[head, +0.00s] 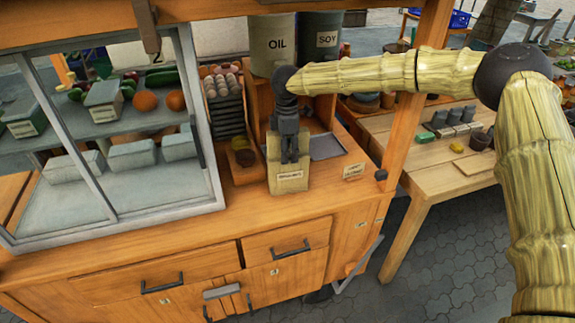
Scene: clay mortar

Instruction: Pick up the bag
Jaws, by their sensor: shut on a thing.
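The bag (291,184) is a beige, upright block-like pack with a white label on its front. It is at the front of the wooden cart's counter, right of the glass case. My dark gripper (290,160) points down over it from above and is shut on its upper part. The gripper hides part of the bag's top and middle. I cannot tell whether the bag's base touches the counter.
The glass case (120,120) stands close on the left, with an egg rack (222,95) beside the bag. OIL (272,45) and SOY (321,40) drums stand behind. A grey tray (326,146) lies right of the bag, near a wooden post (412,130).

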